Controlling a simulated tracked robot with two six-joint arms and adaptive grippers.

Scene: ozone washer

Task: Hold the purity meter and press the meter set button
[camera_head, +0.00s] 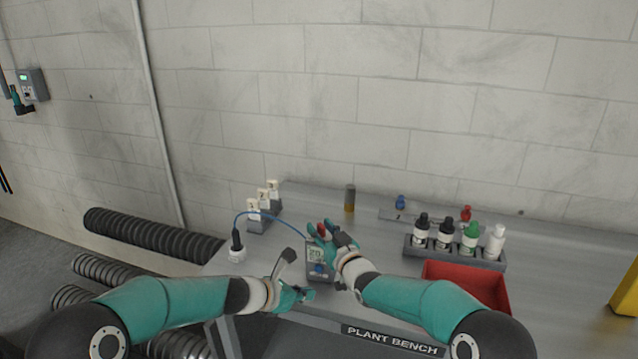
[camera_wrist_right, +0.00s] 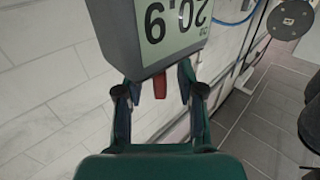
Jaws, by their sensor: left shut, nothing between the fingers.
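The purity meter (camera_head: 317,252), a small grey box with a lit display, is upright above the front middle of the bench, a blue button (camera_head: 319,268) below its display. My right gripper (camera_head: 327,232) is at its top end, shut on it. In the right wrist view the meter (camera_wrist_right: 142,38) shows 20.9 upside down, with a red part (camera_wrist_right: 160,86) between the fingers (camera_wrist_right: 160,95); the meter hides the fingertips. My left gripper (camera_head: 306,293) is shut and empty, low and left of the meter, apart from the button.
A blue cable (camera_head: 270,214) runs from a black plug (camera_head: 236,241) toward the meter.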

